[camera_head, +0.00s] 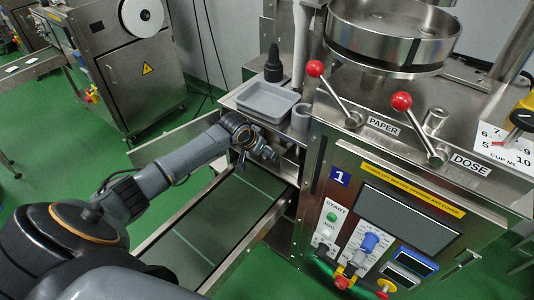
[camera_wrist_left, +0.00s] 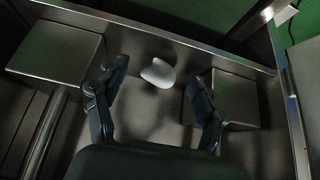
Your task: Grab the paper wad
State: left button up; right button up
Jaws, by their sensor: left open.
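The paper wad (camera_wrist_left: 158,73) is a small white lump. In the left wrist view it lies on a dark metal surface between two metal blocks, beyond my left gripper (camera_wrist_left: 158,92). That gripper is open, with a finger on each side of the wad's line and no visible contact. In the head view my left gripper (camera_head: 258,158) reaches down beside the machine, under the shelf with the grey tray. The wad is hidden in the head view. My right gripper is in neither view.
A metal block (camera_wrist_left: 58,52) stands to the left of the wad and another (camera_wrist_left: 234,97) to the right. A metal rim runs behind it. In the head view, a grey tray (camera_head: 266,101) and a conveyor (camera_head: 207,238) lie near my arm. The machine's red-knobbed levers (camera_head: 401,101) stand to the right.

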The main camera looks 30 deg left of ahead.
pick_arm(q)
jog(key=shift+w+f, duration=0.2)
jog(key=shift+f, duration=0.15)
jog(key=c, duration=0.8)
